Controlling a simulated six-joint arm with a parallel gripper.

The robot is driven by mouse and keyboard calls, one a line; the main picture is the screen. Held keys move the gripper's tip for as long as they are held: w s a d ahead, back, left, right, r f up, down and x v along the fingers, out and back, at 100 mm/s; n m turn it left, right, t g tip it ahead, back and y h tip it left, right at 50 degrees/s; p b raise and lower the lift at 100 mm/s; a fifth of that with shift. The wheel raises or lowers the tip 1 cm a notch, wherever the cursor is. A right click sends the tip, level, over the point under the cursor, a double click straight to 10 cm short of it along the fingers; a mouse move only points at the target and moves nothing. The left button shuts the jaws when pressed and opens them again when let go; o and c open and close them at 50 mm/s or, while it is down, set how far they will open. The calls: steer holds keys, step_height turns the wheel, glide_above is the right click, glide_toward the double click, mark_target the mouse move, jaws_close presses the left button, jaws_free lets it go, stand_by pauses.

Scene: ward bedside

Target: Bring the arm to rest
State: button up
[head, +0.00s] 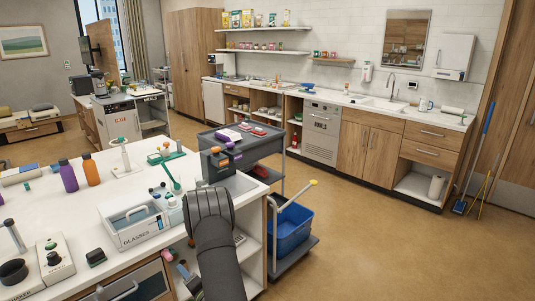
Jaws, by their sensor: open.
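My arm rises from the bottom middle of the head view, its dark grey elbow close to the camera. The arm hides part of the counter's right end.
A tray labelled GLASSES (130,236) stands left of my elbow. A purple bottle (68,177) and an orange bottle (91,170) stand further left. Open floor (390,250) lies to the right.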

mark_target(171, 258)
steer(key=x, duration=1)
steer(key=n, duration=0.4)
steer(key=shift+s+d, duration=0.1)
steer(key=shift+s, duration=0.05)
steer(key=n, duration=0.4)
steer(key=shift+n, duration=0.4)
steer(key=n, duration=0.4)
steer(key=shift+s+n, duration=0.1)
steer(key=shift+n, duration=2.1)
